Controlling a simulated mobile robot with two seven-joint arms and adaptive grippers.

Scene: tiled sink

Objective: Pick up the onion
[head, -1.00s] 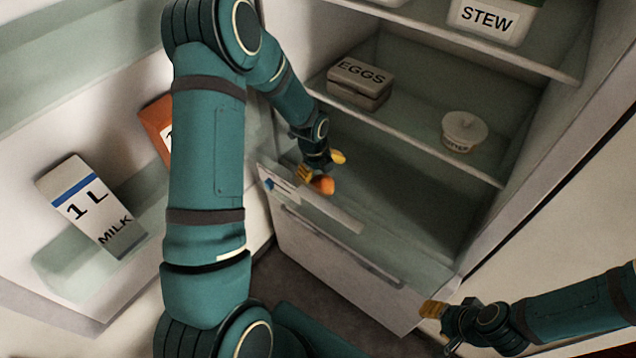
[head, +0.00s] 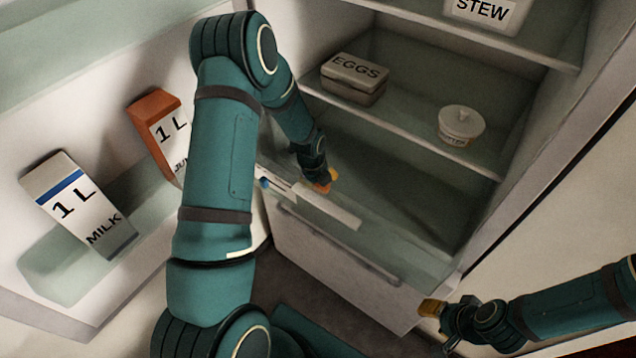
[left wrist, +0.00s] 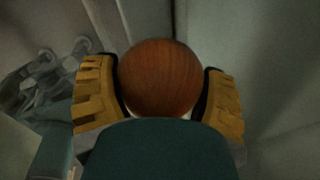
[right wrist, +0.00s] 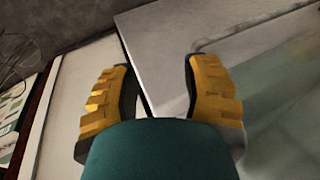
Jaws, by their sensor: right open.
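The onion (left wrist: 160,78) is round and orange-brown. In the left wrist view it sits between the two yellow fingers of my left gripper (left wrist: 163,95), with both pads against its sides. In the head view my left gripper (head: 328,178) reaches down at the top of the fridge's lower drawer, and a small part of the onion (head: 321,187) shows below the fingers. My right gripper (head: 432,308) is open and empty beside the drawer's right front corner. In the right wrist view its fingers (right wrist: 160,90) stand apart with a pale edge beyond them.
The lower drawer (head: 335,245) has a pale front. An egg box (head: 355,78) and a lidded tub (head: 461,125) stand on the shelf above. A stew container (head: 487,12) is higher up. A milk carton (head: 78,205) and an orange juice carton (head: 160,130) stand in the door at left.

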